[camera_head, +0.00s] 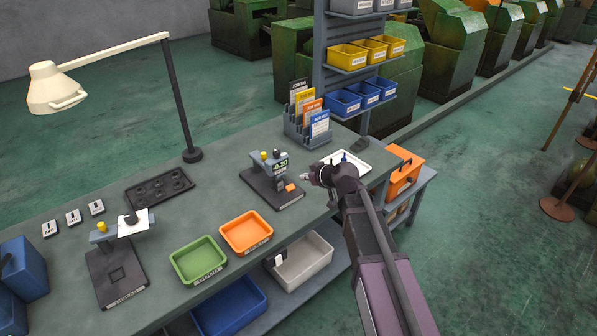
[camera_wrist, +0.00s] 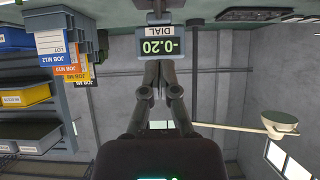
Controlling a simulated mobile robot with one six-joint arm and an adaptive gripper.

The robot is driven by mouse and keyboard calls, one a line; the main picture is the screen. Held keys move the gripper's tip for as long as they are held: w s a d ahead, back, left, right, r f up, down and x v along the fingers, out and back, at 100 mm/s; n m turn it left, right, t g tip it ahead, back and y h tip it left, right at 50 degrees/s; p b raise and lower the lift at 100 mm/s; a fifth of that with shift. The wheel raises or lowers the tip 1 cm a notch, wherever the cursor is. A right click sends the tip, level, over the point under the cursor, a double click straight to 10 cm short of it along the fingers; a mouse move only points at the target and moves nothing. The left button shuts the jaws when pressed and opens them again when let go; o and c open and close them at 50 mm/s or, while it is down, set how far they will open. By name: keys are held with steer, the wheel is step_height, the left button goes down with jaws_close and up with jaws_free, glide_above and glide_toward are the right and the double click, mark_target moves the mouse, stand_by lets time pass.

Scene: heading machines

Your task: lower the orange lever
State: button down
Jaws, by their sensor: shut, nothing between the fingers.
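The dial gauge stand (camera_head: 272,180) stands on the grey-green bench, with a dark base and a small display reading -0.20. A small orange piece (camera_head: 290,187), which looks like the orange lever, shows low on its right side. My gripper (camera_head: 304,177) is just right of the stand, near the orange piece; I cannot tell whether they touch. In the wrist view my gripper (camera_wrist: 160,66) is shut and empty, its fingertips together just in front of the display (camera_wrist: 163,48). That view is upside down and does not show the orange lever.
An orange tray (camera_head: 267,242) and a green tray (camera_head: 186,283) lie left of the stand. A card rack (camera_head: 294,132) and a white tray (camera_head: 363,158) are behind. A second gauge stand (camera_head: 104,278) and a lamp (camera_head: 175,95) stand further left.

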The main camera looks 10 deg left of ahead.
steer(key=shift+s+d+f+p+v, duration=0.15)
steer(key=shift+p+v, duration=0.1)
steer(key=shift+v, duration=0.65)
steer(key=shift+s+f+p+v, duration=0.1)
steer(key=shift+f+p+v, duration=0.1)
steer(key=shift+v, duration=0.65)
steer(key=shift+s+d+f+p+v, duration=0.15)
steer(key=shift+p+v, duration=0.1)
steer(key=shift+v, duration=0.65)
steer(key=shift+w, duration=0.1)
steer(key=s+d+f+m+g+h, duration=0.2)
steer(key=s+d, duration=0.3)
steer(key=d, duration=0.3)
steer(key=s+d+f+m+g+h, duration=0.2)
steer(key=s+d, duration=0.4)
steer(key=d, duration=0.3)
steer(key=s+d+f+m+g+h, duration=0.3)
steer(key=s+d+m, duration=0.3)
steer(key=d, duration=0.3)
steer(key=shift+f+h, duration=0.65)
steer(key=shift+h, duration=0.25)
